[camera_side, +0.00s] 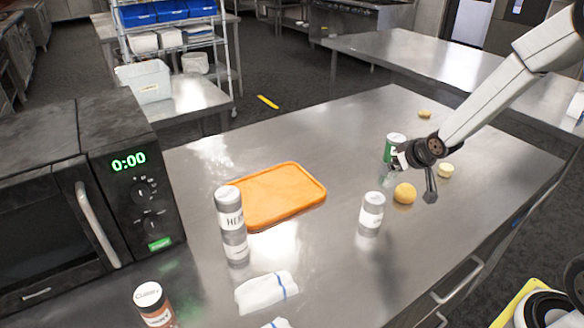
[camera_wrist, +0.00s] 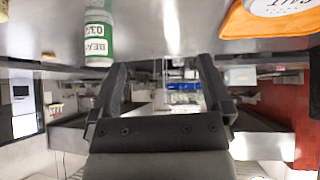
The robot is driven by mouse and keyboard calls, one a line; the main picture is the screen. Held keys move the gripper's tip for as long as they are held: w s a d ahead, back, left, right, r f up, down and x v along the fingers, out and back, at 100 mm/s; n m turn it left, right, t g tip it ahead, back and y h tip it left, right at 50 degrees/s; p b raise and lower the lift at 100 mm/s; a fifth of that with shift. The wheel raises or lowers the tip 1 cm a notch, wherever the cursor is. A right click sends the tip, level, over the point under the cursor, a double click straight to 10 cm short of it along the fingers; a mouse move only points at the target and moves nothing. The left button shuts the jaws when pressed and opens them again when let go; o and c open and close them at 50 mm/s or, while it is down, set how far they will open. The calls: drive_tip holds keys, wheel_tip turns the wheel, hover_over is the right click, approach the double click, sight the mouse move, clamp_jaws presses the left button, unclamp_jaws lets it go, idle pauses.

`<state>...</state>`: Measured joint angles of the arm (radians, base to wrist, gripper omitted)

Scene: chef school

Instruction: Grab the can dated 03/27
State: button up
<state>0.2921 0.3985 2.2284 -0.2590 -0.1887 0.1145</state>
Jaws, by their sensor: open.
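A green and white can (camera_side: 396,143) stands on the steel table in the side view, partly hidden behind my gripper. A green-labelled can (camera_wrist: 99,38) also shows upside down at the upper left of the wrist view. Its label reads like "BEANS" with a date starting "03/2"; the last digit is not clear. My gripper (camera_side: 416,178) is open and empty, close to the green can in the side view. In the wrist view the fingers (camera_wrist: 163,75) are spread, and the can is outside them, to the left.
A grey and white shaker (camera_side: 371,210), a yellow ball-shaped item (camera_side: 405,193) and a pale round piece (camera_side: 446,170) stand near my gripper. An orange tray (camera_side: 308,180), a tall grey container (camera_side: 229,205), a spice jar (camera_side: 150,297), cloth (camera_side: 262,291) and microwave (camera_side: 90,205) are left.

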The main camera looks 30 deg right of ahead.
drive_tip(key=w+d+f+t, duration=0.25)
drive_tip(key=w+d, duration=0.25)
drive_tip(key=d, duration=0.3)
drive_tip(key=t+h, duration=0.1)
drive_tip(key=t, duration=0.2)
approach(395, 142)
drive_tip(key=w+d+f, duration=0.3)
drive_tip(key=w, duration=0.1)
drive_tip(key=shift+w+d+f+m, duration=0.1)
drive_tip(key=shift+w+f+m, duration=0.15)
drive_tip(key=shift+w, duration=0.25)
drive_tip(key=shift+w+d+f+m, duration=0.15)
drive_tip(key=shift+w+f, duration=0.15)
drive_tip(key=shift+w, duration=0.2)
drive_tip(key=shift+w, duration=0.1)
drive_tip(key=shift+x, duration=2.45)
drive_tip(key=shift+r, duration=0.1)
drive_tip(key=c, duration=1.3)
drive_tip(key=shift+r, duration=0.1)
